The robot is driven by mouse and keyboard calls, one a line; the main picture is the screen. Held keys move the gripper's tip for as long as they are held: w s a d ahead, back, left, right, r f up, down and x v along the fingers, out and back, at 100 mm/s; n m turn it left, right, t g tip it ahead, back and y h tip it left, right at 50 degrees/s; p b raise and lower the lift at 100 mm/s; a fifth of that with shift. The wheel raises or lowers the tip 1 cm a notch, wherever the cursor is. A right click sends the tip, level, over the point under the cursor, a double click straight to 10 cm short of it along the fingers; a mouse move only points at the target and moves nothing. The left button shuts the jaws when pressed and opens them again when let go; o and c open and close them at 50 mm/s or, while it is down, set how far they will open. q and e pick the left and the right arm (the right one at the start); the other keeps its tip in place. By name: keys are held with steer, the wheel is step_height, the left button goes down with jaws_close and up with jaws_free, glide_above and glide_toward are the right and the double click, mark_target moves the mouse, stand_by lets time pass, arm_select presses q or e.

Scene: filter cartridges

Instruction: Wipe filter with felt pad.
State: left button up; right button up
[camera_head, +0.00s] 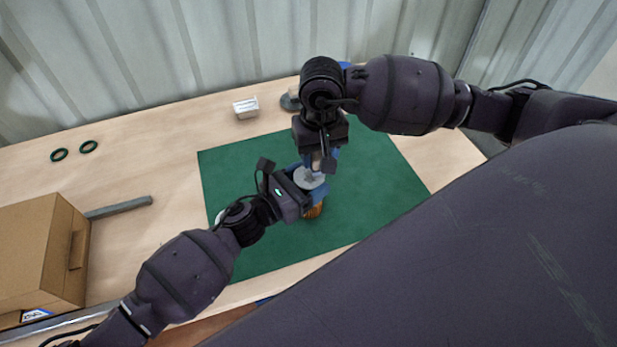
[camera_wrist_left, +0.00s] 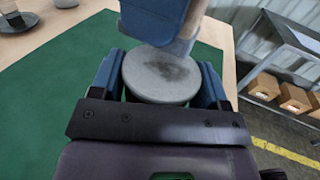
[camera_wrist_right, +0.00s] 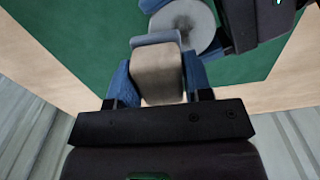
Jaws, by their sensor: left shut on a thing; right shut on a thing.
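The filter (camera_head: 314,210) is a cylinder with a ribbed orange-brown side and a grey round end cap. My left gripper (camera_head: 311,184) is shut around it over the green mat, cap facing up. In the left wrist view the cap (camera_wrist_left: 150,82) carries a dark smudge. My right gripper (camera_wrist_right: 158,76) is shut on the felt pad (camera_wrist_right: 157,72), a beige-grey block with a blue-grey edge. The pad is just above or at the cap's edge; whether they touch I cannot tell. The pad is mostly hidden in the head view.
The green mat (camera_head: 370,175) lies on a wooden table. A small white box (camera_head: 245,107) and a dark round item (camera_head: 290,102) stand behind it. Two green rings (camera_head: 74,151), a grey bar (camera_head: 118,207) and a cardboard box (camera_head: 38,255) are at left. A corrugated wall closes the back.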

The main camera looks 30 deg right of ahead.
mark_target(303, 181)
steer(key=shift+f, duration=0.35)
steer(key=shift+s+a+r, duration=0.1)
steer(key=shift+s+a, duration=0.1)
steer(key=shift+a, duration=0.55)
steer(key=shift+s+a+f, duration=0.1)
steer(key=shift+s+a, duration=0.1)
steer(key=shift+a, duration=0.55)
steer(key=shift+s+a+r, duration=0.1)
steer(key=shift+s+a, duration=0.1)
steer(key=shift+a, duration=0.55)
steer(key=shift+s+a, duration=0.35)
steer(key=shift+a, duration=0.45)
steer(key=shift+c, duration=1.4)
steer(key=shift+w+d, duration=0.3)
steer(key=shift+d, duration=0.7)
steer(key=shift+w+d, duration=0.35)
steer(key=shift+d, duration=0.7)
steer(key=shift+w+d, duration=0.3)
steer(key=shift+d, duration=0.7)
steer(key=shift+a, duration=0.1)
